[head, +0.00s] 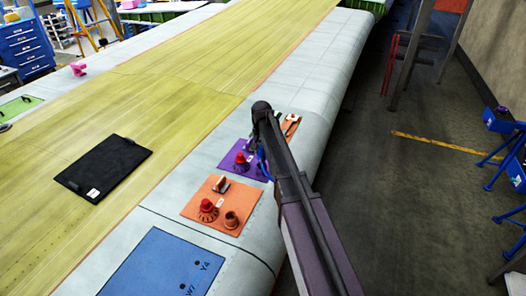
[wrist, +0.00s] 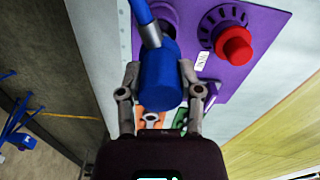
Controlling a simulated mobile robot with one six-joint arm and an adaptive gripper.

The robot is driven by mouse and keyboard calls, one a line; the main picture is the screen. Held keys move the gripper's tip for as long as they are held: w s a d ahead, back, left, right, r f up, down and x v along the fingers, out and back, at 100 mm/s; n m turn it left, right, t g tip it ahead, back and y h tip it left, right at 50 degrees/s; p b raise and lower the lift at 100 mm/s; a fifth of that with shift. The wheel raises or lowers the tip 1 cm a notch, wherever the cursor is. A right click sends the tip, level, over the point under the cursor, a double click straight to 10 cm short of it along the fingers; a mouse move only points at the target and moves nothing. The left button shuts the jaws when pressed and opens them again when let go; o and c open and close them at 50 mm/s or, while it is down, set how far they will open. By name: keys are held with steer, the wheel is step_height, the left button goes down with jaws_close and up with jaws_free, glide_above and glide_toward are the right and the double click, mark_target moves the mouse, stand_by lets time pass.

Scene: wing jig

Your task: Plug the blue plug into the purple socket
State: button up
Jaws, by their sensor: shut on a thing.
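The blue plug (wrist: 160,75) is between the two fingers of my gripper (wrist: 160,88) in the wrist view. A grey collar and a blue cable (wrist: 142,12) run up from it. The purple panel (wrist: 262,55) lies beyond it. A round purple part, seemingly the purple socket (wrist: 166,14), shows partly behind the cable and plug at the top. I cannot tell whether the plug touches it.
A red knob (wrist: 233,46) on a purple dial stands right of the plug, with a white label beside it. In the head view an orange panel (head: 195,206) with a red knob and an orange socket is nearer. A black pad (head: 103,168) lies on the yellow wing skin.

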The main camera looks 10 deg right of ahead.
mark_target(262, 157)
steer(key=shift+f+b, duration=1.95)
stand_by(1.6)
steer(key=o, duration=1.2)
steer(key=shift+w, duration=0.1)
